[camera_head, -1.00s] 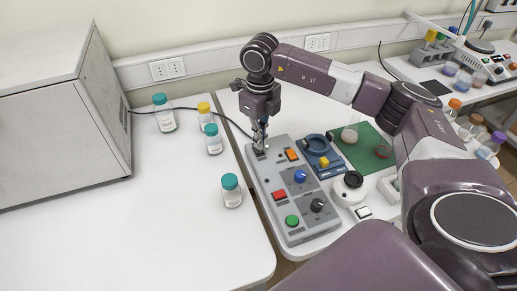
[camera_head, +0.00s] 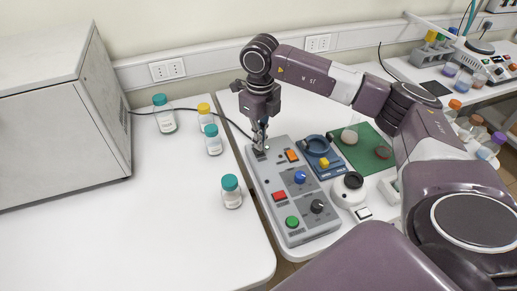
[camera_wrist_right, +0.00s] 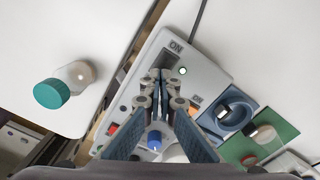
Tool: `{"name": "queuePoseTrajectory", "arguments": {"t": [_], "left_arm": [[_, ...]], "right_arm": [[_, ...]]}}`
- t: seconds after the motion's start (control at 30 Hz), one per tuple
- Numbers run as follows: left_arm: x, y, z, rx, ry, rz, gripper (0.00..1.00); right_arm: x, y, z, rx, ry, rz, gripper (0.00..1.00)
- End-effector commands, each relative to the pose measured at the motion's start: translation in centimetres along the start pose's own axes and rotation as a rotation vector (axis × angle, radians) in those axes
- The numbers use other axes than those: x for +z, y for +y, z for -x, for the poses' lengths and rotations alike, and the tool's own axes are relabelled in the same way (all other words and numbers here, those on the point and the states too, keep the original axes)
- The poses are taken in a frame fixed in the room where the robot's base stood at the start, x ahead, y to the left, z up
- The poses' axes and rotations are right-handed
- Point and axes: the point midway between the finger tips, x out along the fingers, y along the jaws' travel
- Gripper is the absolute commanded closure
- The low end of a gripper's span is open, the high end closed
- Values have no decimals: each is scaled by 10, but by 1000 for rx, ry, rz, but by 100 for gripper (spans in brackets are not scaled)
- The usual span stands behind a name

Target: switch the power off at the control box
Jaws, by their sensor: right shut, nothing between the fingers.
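The grey control box (camera_head: 268,187) lies on the right-hand table and carries an orange, a red and a green button, a blue knob and a black knob. At its far end is a dark power switch (camera_wrist_right: 169,59), with an "ON" label (camera_wrist_right: 176,46) beside it in the right wrist view. My right gripper (camera_head: 260,146) points down at this switch with its fingers shut and empty. In the wrist view its fingertips (camera_wrist_right: 160,76) overlap the near edge of the switch. Whether they touch it I cannot tell. The fingers partly hide the switch. My left gripper is not in view.
Several capped bottles, one with a green cap (camera_head: 231,191), stand on the left table. A blue device (camera_head: 322,155), a green mat (camera_head: 368,160) and a white round device (camera_head: 348,190) lie right of the box. A large grey cabinet (camera_head: 60,130) stands far left.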

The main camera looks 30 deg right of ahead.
Motion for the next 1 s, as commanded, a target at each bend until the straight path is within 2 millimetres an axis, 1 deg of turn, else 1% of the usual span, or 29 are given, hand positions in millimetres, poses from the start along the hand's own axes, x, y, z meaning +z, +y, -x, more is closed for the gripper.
{"name": "queuePoseTrajectory", "arguments": {"t": [1.0], "left_arm": [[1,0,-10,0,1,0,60]], "right_arm": [[0,0,-14,0,0,0,100]]}}
